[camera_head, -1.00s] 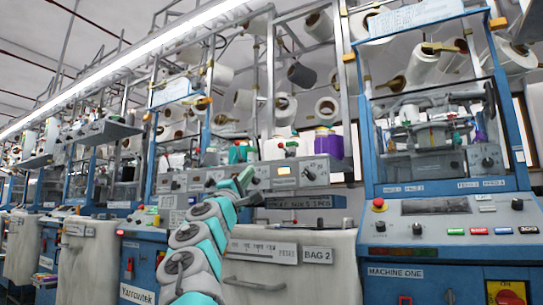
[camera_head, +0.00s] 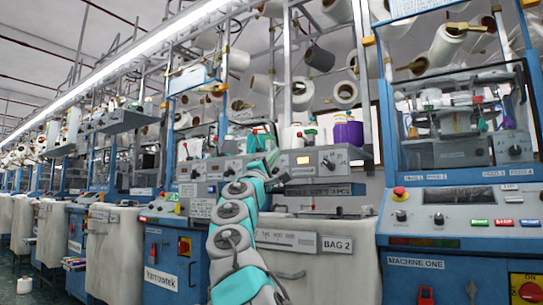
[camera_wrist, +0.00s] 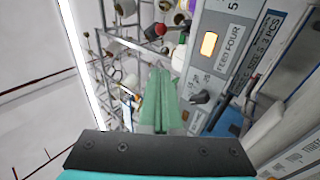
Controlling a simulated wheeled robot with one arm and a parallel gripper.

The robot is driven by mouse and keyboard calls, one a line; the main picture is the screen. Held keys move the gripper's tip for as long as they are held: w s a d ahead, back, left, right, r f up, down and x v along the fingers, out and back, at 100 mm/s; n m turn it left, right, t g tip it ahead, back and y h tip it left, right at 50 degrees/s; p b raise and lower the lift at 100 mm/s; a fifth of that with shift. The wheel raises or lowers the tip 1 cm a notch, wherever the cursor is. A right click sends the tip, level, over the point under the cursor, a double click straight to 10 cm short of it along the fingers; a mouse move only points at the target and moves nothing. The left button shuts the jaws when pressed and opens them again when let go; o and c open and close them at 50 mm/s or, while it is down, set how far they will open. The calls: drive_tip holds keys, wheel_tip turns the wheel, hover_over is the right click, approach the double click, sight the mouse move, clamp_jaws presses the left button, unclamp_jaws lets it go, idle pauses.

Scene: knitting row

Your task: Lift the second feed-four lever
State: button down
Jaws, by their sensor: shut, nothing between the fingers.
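A grey control panel (camera_head: 312,160) with a lit orange display stands in the middle of the head view. In the wrist view a "FEED FOUR" label (camera_wrist: 229,45) sits beside the lit display (camera_wrist: 208,44). A dark lever or knob (camera_wrist: 201,97) sticks out of the panel below the label; I cannot tell which lever it is. My gripper (camera_wrist: 158,98) has its green fingers together and empty, left of the dark lever and apart from it in the picture. In the head view my gripper (camera_head: 270,168) is in front of the panel's left part, and hides some of it.
A pale bag front (camera_head: 335,262) marked "BAG 2" is below the panel. The blue "MACHINE ONE" console (camera_head: 460,225) stands at the right. A purple container (camera_head: 348,132) and white bottles are behind the panel top. Yarn cones (camera_head: 345,94) hang above. Floor shows at the lower left.

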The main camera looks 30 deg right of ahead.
drive_tip(key=d+r+p, duration=0.4)
drive_tip(key=d, duration=0.2)
drive_tip(key=shift+w+d+r, duration=0.15)
drive_tip(key=shift+w+r, duration=0.1)
drive_tip(key=shift+r, duration=0.15)
